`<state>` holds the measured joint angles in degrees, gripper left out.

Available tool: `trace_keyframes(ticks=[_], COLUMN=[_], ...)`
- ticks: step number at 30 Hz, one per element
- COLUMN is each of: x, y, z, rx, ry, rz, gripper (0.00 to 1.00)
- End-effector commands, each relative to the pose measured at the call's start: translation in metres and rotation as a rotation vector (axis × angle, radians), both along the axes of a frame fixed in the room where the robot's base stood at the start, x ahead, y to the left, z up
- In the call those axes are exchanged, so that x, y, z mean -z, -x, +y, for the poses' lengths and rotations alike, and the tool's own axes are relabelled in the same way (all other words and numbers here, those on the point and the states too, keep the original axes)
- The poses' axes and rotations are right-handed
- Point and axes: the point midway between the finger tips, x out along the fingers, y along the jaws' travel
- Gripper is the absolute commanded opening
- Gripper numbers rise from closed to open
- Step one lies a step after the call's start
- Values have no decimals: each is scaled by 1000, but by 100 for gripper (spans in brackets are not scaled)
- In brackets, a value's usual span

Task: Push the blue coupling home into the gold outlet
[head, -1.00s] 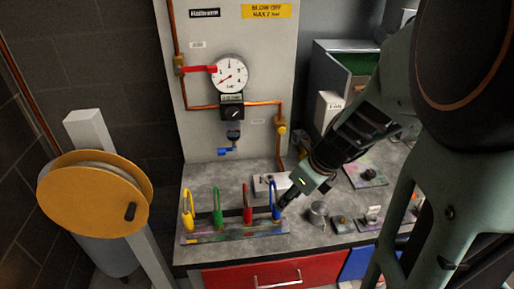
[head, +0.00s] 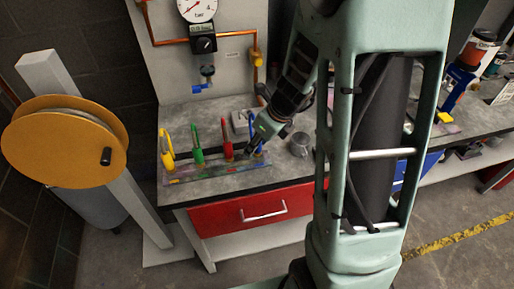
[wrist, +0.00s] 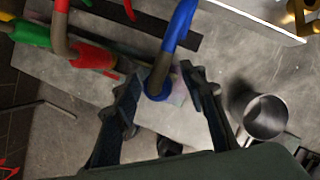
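The blue coupling (wrist: 158,86) is at the end of a blue hose loop (head: 252,122), standing at the right end of a low rack (head: 190,176) on the bench. My gripper (wrist: 163,84) is open, with one finger on each side of the blue coupling. I cannot tell whether either finger touches it. In the head view my gripper (head: 257,147) comes down from the right and partly hides the blue hose. A gold fitting (head: 257,61) on a copper pipe is on the wall panel above and behind the rack; it appears to be the outlet.
Yellow (head: 166,142), green (head: 197,142) and red (head: 227,137) hose loops stand left of the blue one. A metal cup (wrist: 266,117) stands close to the right. A hose reel (head: 60,140) is at the far left. The bench front is clear.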

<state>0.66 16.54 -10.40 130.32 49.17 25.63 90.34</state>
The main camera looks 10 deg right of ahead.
Motion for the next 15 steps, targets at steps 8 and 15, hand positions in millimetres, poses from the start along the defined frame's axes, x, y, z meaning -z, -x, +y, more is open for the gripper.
trace_keyframes(ticks=[8, 15], x=[1, 1], y=[-1, -1], z=[0, 0], rx=[0, -1], ry=[0, 0], rz=[-1, -2], gripper=[35, 8])
